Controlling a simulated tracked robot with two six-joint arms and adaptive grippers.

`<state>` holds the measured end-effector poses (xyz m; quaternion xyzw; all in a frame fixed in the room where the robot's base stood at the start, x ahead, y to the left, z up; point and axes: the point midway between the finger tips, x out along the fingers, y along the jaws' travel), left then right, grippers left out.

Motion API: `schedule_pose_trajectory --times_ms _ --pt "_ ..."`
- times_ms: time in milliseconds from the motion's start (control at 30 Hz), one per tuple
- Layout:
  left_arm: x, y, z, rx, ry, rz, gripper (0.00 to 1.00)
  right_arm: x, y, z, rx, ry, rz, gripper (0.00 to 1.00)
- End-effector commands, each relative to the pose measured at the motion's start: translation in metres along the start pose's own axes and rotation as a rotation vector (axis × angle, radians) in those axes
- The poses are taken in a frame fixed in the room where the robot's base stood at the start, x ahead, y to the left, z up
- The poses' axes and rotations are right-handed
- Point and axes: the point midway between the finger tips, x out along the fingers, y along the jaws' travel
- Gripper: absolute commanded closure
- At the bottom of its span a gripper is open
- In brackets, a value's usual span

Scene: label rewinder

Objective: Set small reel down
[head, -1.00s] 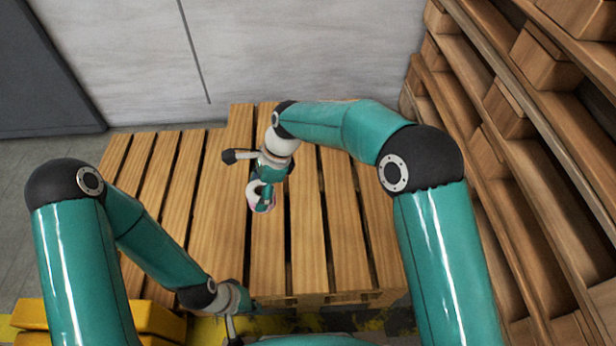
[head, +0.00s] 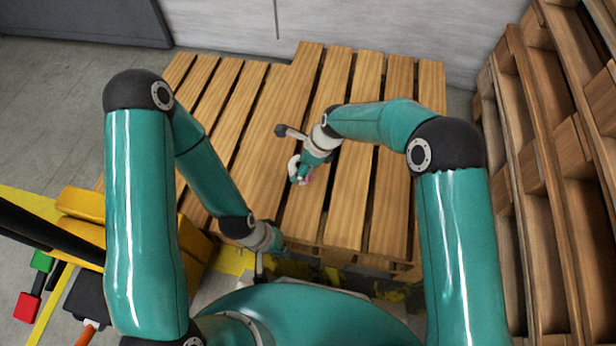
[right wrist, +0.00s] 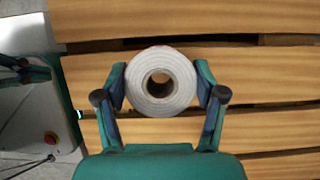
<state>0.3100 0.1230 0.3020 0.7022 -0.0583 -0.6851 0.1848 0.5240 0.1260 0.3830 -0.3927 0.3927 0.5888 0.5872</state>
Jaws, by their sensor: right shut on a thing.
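The small reel (right wrist: 137,92) is a white roll with a round hollow core. In the right wrist view it sits between the two fingers of my right gripper (right wrist: 161,88), which is shut on it. In the head view the reel (head: 293,168) shows as a small white ring at my right gripper (head: 301,174), over the wooden slats. Whether the reel touches the slats cannot be told. My left gripper (head: 275,242) is lower, near the front edge of the slats; its fingers are too small and hidden to read.
A wooden pallet deck (head: 345,205) with dark gaps between slats lies under my right gripper. Stacked pallets (head: 545,150) stand at the right. A pale wall (head: 370,25) is behind. Yellow blocks (head: 85,205) and a black bar (head: 40,228) are at the lower left.

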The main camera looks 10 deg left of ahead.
Motion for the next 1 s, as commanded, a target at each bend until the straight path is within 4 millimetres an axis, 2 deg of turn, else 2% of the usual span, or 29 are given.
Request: schedule_pose_trajectory --times_ms 167,400,767,800,933,1000 --pt "0.004 -0.002 0.0 0.0 0.0 0.0 1.0 0.01 0.0 -0.004 0.001 0.0 0.0 0.7" --pt "0.016 -0.006 0.0 0.0 0.0 0.0 1.0 0.041 0.0 -0.018 0.001 0.0 0.001 0.7" --pt "0.016 -0.006 0.0 0.0 0.0 0.0 1.0 0.044 0.0 -0.019 0.001 0.0 0.0 0.7" --pt "0.016 -0.006 0.0 0.0 0.0 0.0 1.0 0.044 0.0 -0.019 0.001 0.0 0.0 0.26" --pt "0.016 -0.006 0.0 0.0 0.0 0.0 1.0 0.044 0.0 -0.019 0.001 0.0 0.0 0.05" --pt "0.016 -0.006 0.0 0.0 0.0 0.0 1.0 0.044 0.0 -0.019 0.001 0.0 0.0 0.05"
